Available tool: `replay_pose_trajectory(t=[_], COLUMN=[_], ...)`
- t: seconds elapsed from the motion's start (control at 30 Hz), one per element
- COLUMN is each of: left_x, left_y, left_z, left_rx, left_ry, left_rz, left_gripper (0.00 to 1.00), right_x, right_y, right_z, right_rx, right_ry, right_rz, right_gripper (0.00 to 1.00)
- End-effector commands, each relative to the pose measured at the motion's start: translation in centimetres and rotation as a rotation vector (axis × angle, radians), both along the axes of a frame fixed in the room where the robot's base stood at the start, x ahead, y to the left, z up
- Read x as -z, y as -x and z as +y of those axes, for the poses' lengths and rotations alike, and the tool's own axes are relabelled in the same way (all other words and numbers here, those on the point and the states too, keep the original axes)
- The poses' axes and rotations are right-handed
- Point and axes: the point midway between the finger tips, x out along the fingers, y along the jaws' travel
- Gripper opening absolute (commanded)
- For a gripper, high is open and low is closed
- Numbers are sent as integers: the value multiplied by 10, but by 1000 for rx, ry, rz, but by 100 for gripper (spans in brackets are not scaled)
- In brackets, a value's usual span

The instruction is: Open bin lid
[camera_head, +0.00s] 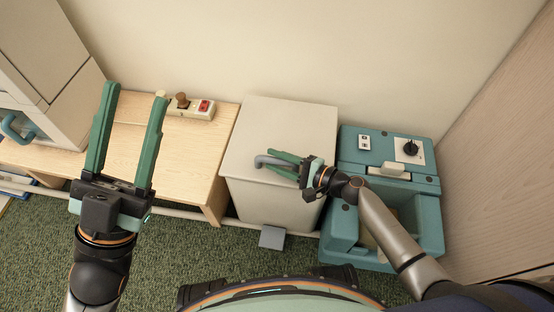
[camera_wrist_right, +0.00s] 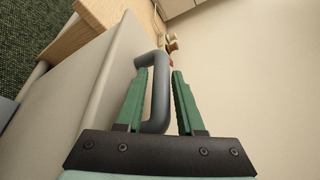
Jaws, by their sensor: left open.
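The bin (camera_head: 264,203) is a pale beige box standing against the wall, with its flat lid (camera_head: 285,122) down. A grey bar handle (camera_head: 263,161) sits at the lid's front; it also shows in the right wrist view (camera_wrist_right: 160,95). My right gripper (camera_head: 273,159) is at the handle. My left gripper (camera_head: 137,92) is open and empty, in front of the wooden table. A grey pedal (camera_head: 272,237) shows at the bin's foot.
A white cabinet-like unit (camera_head: 70,105) is at the far left. A teal machine (camera_head: 357,150) stands close on the bin's right. Green carpet lies in front.

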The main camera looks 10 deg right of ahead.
Motion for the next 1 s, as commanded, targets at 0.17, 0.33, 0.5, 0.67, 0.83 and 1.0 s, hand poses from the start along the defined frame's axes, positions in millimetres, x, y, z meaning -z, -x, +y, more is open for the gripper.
replay_pose_trajectory(t=[0.17,0.33,0.5,0.67,0.83,1.0], left_x=[0,0,0,0,0,0], left_y=[0,0,0,0,0,0], left_z=[0,0,0,0,0,0], left_rx=[0,0,0,0,0,0], left_ry=[0,0,0,0,1,1], left_rz=[1,2,2,2,3,3], left_gripper=[50,50,50,50,50,50], right_x=[0,0,0,0,0,0], right_y=[0,0,1,1,1,1], right_z=[0,0,0,0,0,0], right_rx=[0,-1,-1,-1,-1,-2], right_ry=[0,-1,0,0,0,1], right_rz=[0,0,0,0,0,1], right_gripper=[21,2,0,0,0,0])
